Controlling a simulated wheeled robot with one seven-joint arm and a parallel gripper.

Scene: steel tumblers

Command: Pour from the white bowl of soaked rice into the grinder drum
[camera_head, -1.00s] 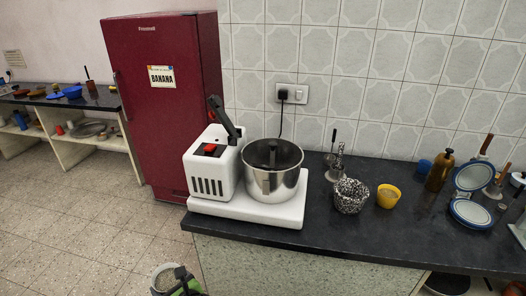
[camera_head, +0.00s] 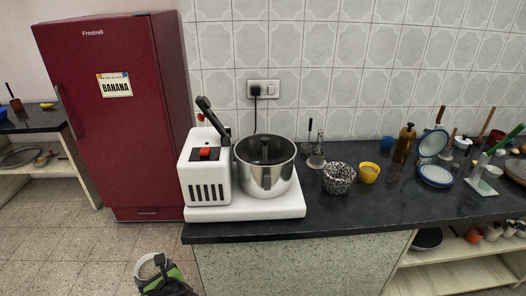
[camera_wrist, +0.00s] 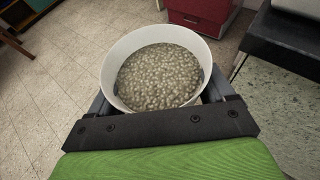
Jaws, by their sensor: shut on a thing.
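The white bowl (camera_wrist: 112,75) of soaked rice (camera_wrist: 158,78) fills the middle of the wrist view, upright, with the grain inside it. My gripper (camera_wrist: 156,108) is shut on the bowl's near side; the fingertips are mostly hidden behind it. In the head view the bowl (camera_head: 147,272) and my green-and-black gripper (camera_head: 158,280) are at the bottom left, low in front of the counter. The steel grinder drum (camera_head: 266,178) sits on the white grinder base (camera_head: 245,209) on the counter, its top open with a dark centre post inside. The bowl is well below and left of the drum.
The dark counter (camera_head: 330,214) has an edge between the bowl and the drum. The grinder's black lever (camera_head: 210,115) stands up left of the drum. A speckled pot (camera_head: 338,178) and yellow cup (camera_head: 369,172) stand to the right. A red fridge (camera_head: 120,120) stands left.

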